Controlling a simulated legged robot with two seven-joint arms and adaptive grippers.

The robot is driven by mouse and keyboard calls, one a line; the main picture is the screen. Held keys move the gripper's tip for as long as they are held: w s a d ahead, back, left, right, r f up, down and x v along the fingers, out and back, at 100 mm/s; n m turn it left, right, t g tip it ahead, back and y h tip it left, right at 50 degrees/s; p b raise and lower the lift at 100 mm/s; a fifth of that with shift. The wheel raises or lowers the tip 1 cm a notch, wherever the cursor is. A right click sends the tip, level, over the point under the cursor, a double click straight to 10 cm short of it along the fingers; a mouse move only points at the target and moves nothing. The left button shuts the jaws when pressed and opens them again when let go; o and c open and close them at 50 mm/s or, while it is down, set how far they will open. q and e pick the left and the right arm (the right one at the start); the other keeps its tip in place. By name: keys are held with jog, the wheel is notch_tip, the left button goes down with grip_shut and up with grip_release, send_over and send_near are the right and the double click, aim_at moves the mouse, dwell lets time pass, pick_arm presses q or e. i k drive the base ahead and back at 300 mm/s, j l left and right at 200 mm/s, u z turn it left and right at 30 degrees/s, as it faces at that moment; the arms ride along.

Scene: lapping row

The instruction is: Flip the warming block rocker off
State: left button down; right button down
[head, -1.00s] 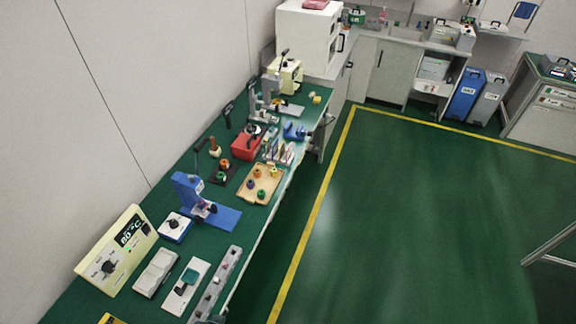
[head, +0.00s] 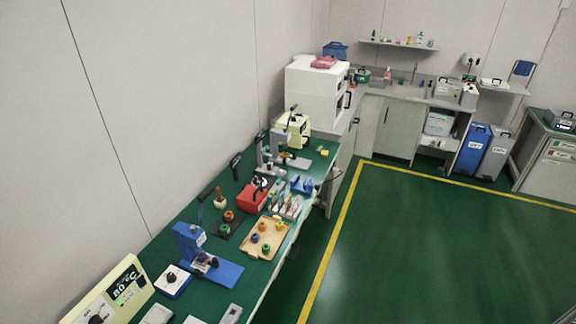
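A cream sloped panel (head: 113,303) stands at the lower left of the bench in the head view. It has a dark display reading about 80 °C, a small green light below the display, and a dark knob cut by the bottom edge. It looks like the warming block's control, but I cannot make out a label or a rocker on it. Neither of my grippers is in view.
The green bench (head: 155,245) runs along the left wall. A blue press (head: 190,243), a white box with a black knob (head: 173,281), a wooden tray (head: 252,248) and a red box (head: 250,196) stand on it. The green floor (head: 420,250) to the right is clear.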

aim_at(142, 282)
jog(key=u, duration=1.55)
